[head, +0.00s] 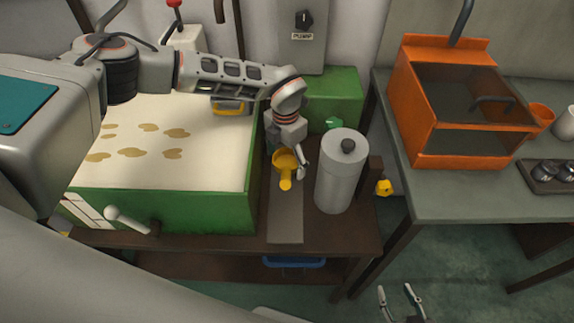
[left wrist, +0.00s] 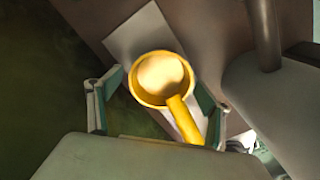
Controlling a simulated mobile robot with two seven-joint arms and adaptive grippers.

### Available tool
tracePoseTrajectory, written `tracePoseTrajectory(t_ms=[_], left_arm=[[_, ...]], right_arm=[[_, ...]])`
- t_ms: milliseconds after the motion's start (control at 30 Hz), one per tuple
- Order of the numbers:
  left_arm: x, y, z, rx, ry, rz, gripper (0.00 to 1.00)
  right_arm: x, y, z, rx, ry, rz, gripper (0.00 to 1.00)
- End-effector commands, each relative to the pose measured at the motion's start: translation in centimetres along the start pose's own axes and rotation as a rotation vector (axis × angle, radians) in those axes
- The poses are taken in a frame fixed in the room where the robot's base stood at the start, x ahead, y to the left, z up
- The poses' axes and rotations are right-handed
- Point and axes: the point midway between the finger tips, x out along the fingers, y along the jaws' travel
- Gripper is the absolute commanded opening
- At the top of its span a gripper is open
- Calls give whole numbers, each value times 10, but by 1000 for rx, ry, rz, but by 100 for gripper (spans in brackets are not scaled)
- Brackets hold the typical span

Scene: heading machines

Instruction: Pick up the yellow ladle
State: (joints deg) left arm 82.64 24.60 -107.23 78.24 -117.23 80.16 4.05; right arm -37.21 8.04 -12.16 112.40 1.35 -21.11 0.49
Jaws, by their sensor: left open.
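The yellow ladle (head: 285,160) lies over the light strip on the dark bench, between the green tank and the grey cylinder. Its handle points toward the front in the head view. My left gripper (head: 287,168) is open around the ladle. In the left wrist view the ladle's round bowl (left wrist: 160,76) and handle show between the open fingers of my left gripper (left wrist: 155,108), with gaps on both sides of the bowl. Whether a finger touches the handle cannot be told. My right gripper (head: 402,302) is open and empty at the bottom edge, low over the floor.
The grey cylinder (head: 341,180) with a dark knob stands close to the right of my left gripper. The green tank (head: 215,212) with a cream, spotted top is at the left. An orange box (head: 465,161) stands on the grey table (head: 440,201) at the right.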

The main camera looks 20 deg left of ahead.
Motion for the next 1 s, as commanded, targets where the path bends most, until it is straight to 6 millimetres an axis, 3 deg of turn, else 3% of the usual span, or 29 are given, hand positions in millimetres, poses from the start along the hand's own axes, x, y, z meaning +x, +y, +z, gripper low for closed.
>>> tracePoseTrajectory(t_ms=[133, 300, 733, 1000], left_arm=[[-1, 0, 0, 0, -1, 0, 76], [-1, 0, 0, 0, -1, 0, 35], [-7, 0, 1, 1, -3, 1, 35], [-43, 1, 2, 1, -6, 1, 35]], right_arm=[[0, 1, -3, -1, 4, 1, 40], [0, 1, -4, -1, 6, 2, 40], [0, 1, -5, -1, 7, 2, 40], [-2, 2, -6, 0, 6, 2, 40]])
